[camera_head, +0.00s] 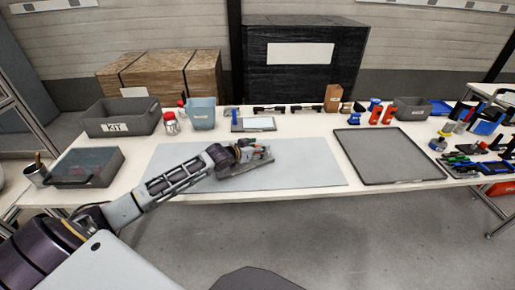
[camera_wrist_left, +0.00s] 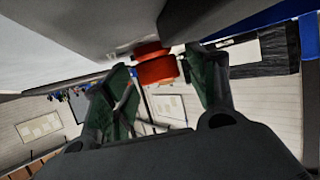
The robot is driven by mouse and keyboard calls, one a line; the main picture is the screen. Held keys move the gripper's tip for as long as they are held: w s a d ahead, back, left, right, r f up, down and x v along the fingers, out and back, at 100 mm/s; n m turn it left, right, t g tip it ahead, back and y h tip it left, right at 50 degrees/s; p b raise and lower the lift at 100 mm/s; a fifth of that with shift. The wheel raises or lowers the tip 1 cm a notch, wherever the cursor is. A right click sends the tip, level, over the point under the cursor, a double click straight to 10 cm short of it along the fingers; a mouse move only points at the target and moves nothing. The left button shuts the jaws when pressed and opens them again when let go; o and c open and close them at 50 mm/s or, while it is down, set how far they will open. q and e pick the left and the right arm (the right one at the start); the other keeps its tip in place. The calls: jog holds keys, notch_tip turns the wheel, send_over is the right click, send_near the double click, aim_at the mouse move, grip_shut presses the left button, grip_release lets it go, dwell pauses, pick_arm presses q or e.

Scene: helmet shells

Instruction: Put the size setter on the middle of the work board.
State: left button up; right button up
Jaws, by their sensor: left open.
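The work board (camera_head: 312,165) is a flat pale grey-blue sheet in the middle of the table. My left gripper (camera_head: 262,154) is low over the board near its middle. In the left wrist view, the open fingers (camera_wrist_left: 165,88) stand apart on either side of a red-orange round piece (camera_wrist_left: 155,66), which may be the size setter. That piece is close to a grey surface; I cannot tell whether the fingers touch it. In the head view my gripper largely hides what is at this spot.
A KIT bin (camera_head: 122,117) and a lidded grey box (camera_head: 87,167) stand at the left. Tools crowd the far right.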

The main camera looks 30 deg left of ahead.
aim_at(244, 165)
pick_arm(q)
jog(key=shift+s+r, duration=0.15)
jog(key=shift+v, duration=1.8)
jog(key=shift+p+v, duration=0.3)
jog(key=shift+v, duration=2.45)
jog(key=shift+p+v, duration=0.4)
jog(key=shift+v, duration=0.4)
jog(key=shift+s+a+r, duration=0.1)
jog(key=shift+s+a, duration=0.05)
jog(key=shift+s, duration=0.25)
pick_arm(e)
jog(key=s+d, duration=0.1)
jog(key=s, duration=0.2)
jog(key=shift+d, duration=0.4)
